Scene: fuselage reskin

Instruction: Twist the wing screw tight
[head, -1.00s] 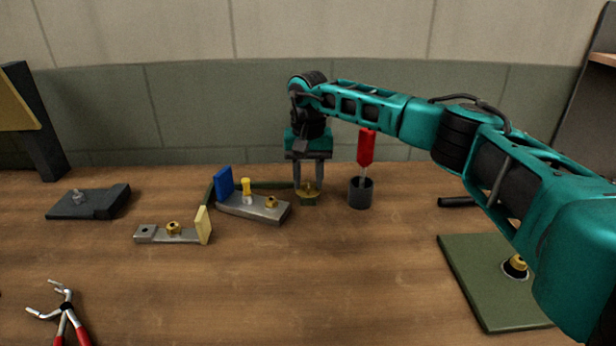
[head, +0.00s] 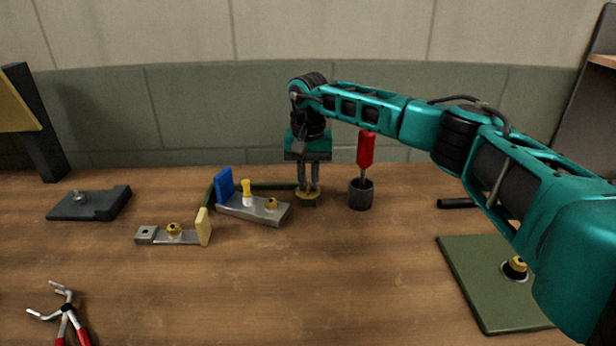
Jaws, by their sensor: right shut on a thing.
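The wing screw (head: 308,195) is a small brass-coloured piece low on a dark green fixture (head: 309,203) at the back middle of the table. My right gripper (head: 308,189) points straight down over it, with its two grey fingers close together and shut on it. The fingers hide part of the screw, and its thread is not visible. My left gripper is not in view.
A red screwdriver (head: 366,150) stands in a dark cup (head: 360,195) just right of the gripper. Left are a grey block with a blue plate (head: 224,184) and a grey bar (head: 180,236). Pliers (head: 66,312) lie front left; a green plate (head: 480,285) lies right. The front middle is clear.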

